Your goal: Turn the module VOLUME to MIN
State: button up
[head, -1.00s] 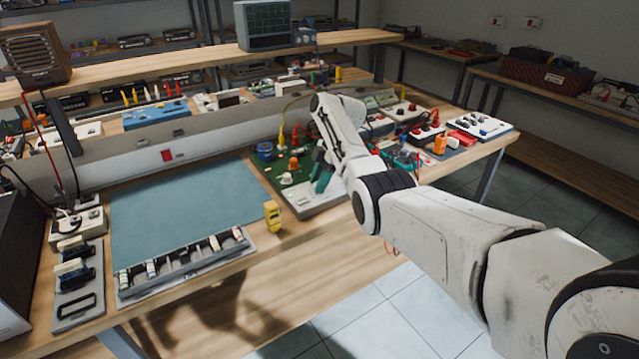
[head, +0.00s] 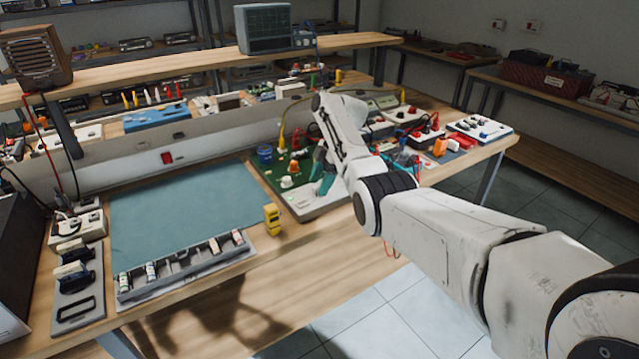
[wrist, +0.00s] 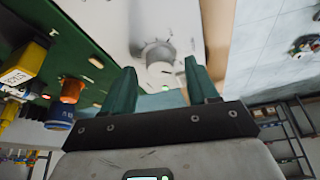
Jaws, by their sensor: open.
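The module is a green board (head: 262,172) with a pale front panel (head: 318,203), on the bench right of the blue-green mat. In the wrist view a silver-grey round knob (wrist: 158,52) stands on the pale panel (wrist: 105,22). No VOLUME or MIN lettering is readable, and I cannot tell the knob's setting. My gripper (wrist: 160,78) is open, its two teal fingers apart with the knob showing in the gap between and beyond their tips. I cannot tell whether they touch it. In the head view my gripper (head: 323,180) is over the module, and my arm hides part of it.
On the board are an orange part (wrist: 72,90), a blue cylinder (wrist: 60,116) and a yellow block (wrist: 24,64). A yellow meter (head: 272,219) stands left of the module. Several devices and cables crowd the right. The mat (head: 185,210) is clear.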

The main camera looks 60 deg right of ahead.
jog(key=v, duration=0.9)
jog(key=shift+r, duration=0.4)
jog(key=shift+s+d, duration=0.1)
